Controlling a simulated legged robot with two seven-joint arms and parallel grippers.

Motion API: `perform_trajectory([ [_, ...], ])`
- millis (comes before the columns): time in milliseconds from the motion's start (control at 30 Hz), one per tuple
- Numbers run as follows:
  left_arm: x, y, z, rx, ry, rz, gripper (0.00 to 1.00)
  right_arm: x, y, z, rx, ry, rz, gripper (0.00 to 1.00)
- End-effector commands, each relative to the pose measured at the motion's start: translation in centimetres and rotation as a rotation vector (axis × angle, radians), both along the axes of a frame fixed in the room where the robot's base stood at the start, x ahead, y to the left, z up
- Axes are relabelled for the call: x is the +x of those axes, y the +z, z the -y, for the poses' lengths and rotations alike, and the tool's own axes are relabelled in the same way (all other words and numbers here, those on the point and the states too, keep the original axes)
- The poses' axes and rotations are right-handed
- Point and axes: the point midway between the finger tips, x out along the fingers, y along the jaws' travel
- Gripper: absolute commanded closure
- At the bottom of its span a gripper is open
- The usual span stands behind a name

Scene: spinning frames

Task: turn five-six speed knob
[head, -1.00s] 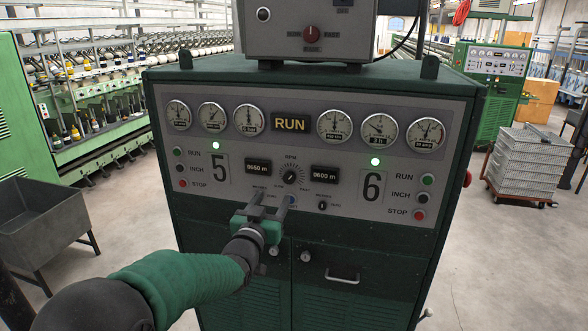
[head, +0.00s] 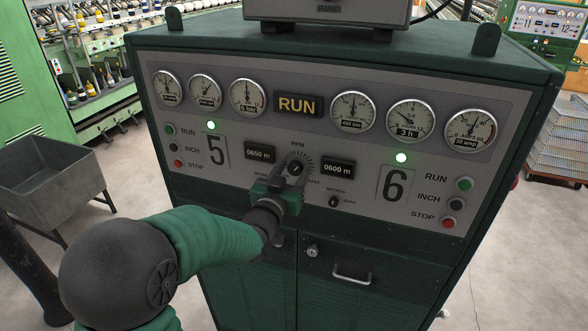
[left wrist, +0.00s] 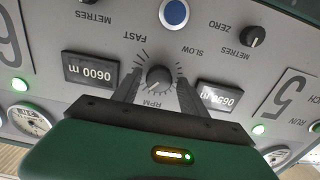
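The speed knob (head: 295,168) is a small round dark knob with a pale pointer line. It sits in the RPM dial between the two metre displays on the green machine's grey panel. In the left wrist view the knob (left wrist: 159,80) appears upside down, with SLOW and FAST marks around it. My left gripper (head: 291,175) is at the dial, pointing at the panel. In the left wrist view its two grey fingers (left wrist: 158,76) stand open, one on each side of the knob, with a gap showing. Their depth relative to the knob is hard to tell. My right gripper is not in view.
A smaller METRES/ZERO knob (head: 333,201) sits right of the dial. A blue button (left wrist: 174,13) shows near the dial in the left wrist view. RUN, INCH and STOP buttons line both panel sides. A grey box (head: 330,8) stands on top; a grey bin (head: 50,172) stands left.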

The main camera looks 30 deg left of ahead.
Motion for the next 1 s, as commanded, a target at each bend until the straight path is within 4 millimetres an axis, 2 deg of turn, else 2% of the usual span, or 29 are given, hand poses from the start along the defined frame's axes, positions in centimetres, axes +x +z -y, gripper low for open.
perform_trajectory([
  [33,0.0,0.0,0.0,0.0,0.0,-0.001,0.58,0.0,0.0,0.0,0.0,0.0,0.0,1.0],
  [367,0.1,-0.1,0.0,0.0,0.001,-0.001,1.0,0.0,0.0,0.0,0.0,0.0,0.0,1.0],
  [467,0.1,-0.1,0.0,0.003,-0.001,-0.002,1.0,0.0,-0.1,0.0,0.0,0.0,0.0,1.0],
  [533,0.2,-0.4,0.1,0.026,-0.002,-0.006,1.0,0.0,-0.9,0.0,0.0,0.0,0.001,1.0],
  [700,0.2,-1.0,0.2,0.183,-0.003,-0.039,1.0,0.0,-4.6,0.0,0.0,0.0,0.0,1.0],
  [800,0.2,-0.8,0.2,0.275,0.0,-0.061,1.0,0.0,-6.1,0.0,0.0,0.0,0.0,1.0],
  [1000,0.2,-0.1,0.2,0.351,-0.001,-0.086,1.0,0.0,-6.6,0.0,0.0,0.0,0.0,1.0],
])
